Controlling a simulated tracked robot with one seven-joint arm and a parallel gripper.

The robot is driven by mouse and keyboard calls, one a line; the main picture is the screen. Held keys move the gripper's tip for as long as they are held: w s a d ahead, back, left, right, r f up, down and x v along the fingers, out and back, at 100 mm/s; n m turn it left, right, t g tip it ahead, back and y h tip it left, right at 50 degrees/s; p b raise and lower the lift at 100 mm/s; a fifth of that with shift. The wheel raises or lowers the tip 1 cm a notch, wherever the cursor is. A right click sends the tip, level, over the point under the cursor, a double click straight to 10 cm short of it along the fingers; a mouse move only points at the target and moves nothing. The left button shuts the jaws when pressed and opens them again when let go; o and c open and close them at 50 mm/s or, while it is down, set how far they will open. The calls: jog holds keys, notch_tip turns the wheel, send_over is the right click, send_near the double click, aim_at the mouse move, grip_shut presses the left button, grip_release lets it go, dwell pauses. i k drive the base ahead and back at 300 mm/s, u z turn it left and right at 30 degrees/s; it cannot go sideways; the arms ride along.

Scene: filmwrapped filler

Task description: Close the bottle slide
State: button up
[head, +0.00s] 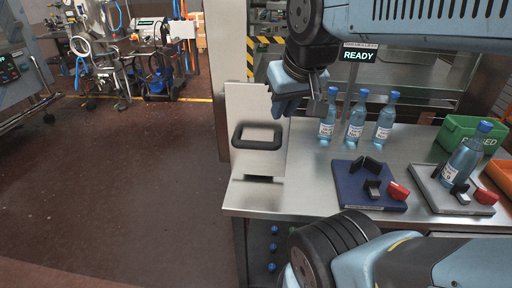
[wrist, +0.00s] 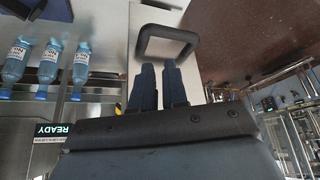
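The bottle slide appears to be the pale upright panel (head: 276,106) with a black loop handle (head: 235,136) at the left end of the steel counter. The panel (wrist: 142,20) and the handle (wrist: 139,48) also show in the wrist view. My gripper (head: 280,108) is at the panel's upper right, above and right of the handle. In the wrist view its two blue fingers (wrist: 159,66) point toward the handle with a narrow gap between them. They are not around the handle. Whether the fingers touch the panel is unclear. Three blue bottles (head: 355,119) stand right of the panel.
A dark blue fixture (head: 350,190) with black blocks and a red piece lies on the counter (head: 300,196). Right of it, a grey fixture (head: 431,185) holds a tilted bottle (head: 462,160). A green bin (head: 457,131) stands behind. A display reads READY (head: 359,56). Open floor lies left.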

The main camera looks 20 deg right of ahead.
aim_at(258, 142)
jog(key=u, duration=0.1)
jog(key=k, duration=0.25)
jog(key=u, duration=1.25)
jog(key=k, duration=1.4)
jog(key=z, duration=1)
jog(key=i, duration=1.05)
